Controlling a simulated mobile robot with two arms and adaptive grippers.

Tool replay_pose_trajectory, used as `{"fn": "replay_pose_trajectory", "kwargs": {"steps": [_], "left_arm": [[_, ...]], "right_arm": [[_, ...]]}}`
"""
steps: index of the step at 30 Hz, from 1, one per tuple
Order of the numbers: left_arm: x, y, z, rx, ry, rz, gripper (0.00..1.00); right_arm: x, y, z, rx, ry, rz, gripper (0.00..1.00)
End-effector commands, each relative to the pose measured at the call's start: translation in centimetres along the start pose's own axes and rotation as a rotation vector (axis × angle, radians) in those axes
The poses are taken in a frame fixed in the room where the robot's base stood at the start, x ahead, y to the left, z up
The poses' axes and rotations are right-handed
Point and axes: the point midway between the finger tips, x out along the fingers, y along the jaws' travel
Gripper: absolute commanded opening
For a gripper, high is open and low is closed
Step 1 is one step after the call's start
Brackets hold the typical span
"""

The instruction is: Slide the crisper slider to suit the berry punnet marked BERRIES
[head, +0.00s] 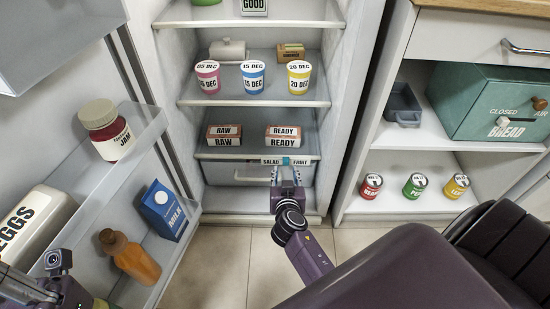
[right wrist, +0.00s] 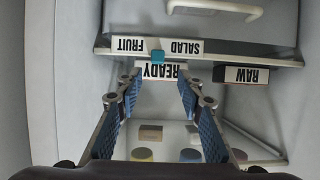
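The crisper slider is a small teal tab (right wrist: 157,56) on a white strip (right wrist: 230,52) lettered SALAD and FRUIT. The crisper drawer (head: 240,174) is shut below the strip. My right gripper (head: 286,174) is in front of the strip. Its fingers (right wrist: 158,88) are apart, one on each side of the tab's line, with nothing between them. Part of my left gripper (head: 55,275) shows at the lower left. I see no punnet marked BERRIES.
RAW (head: 224,135) and READY (head: 284,136) boxes stand on the shelf above the crisper. Dated pots (head: 253,77) stand higher up. The open fridge door (head: 165,215) holds jam, milk, eggs and a bottle. Tins (head: 415,186) and a bread bin (head: 490,105) are at right.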

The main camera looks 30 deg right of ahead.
Motion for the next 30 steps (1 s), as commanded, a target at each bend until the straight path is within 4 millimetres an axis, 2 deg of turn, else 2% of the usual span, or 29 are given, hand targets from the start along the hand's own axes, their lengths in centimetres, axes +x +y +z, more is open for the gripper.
{"fn": "replay_pose_trajectory", "kwargs": {"steps": [5,15,20,27,30], "left_arm": [[-0.5,0.0,-0.2,-0.001,0.009,0.0,0.0],[-1.9,0.0,0.2,0.0,0.012,0.002,0.0],[-1.9,0.0,0.2,0.001,0.016,0.004,0.0],[-1.8,0.0,0.2,0.0,0.016,0.005,0.0],[-1.8,0.0,0.2,0.0,0.016,0.005,0.0]], "right_arm": [[1.8,0.6,0.2,0.003,0.0,0.021,0.35],[6.9,0.6,0.3,0.003,-0.001,0.018,0.35],[7.8,0.6,0.2,0.003,-0.001,0.018,0.35],[7.9,0.6,0.2,0.004,-0.002,0.018,0.35],[7.9,0.6,0.2,0.004,-0.002,0.018,0.26]]}}
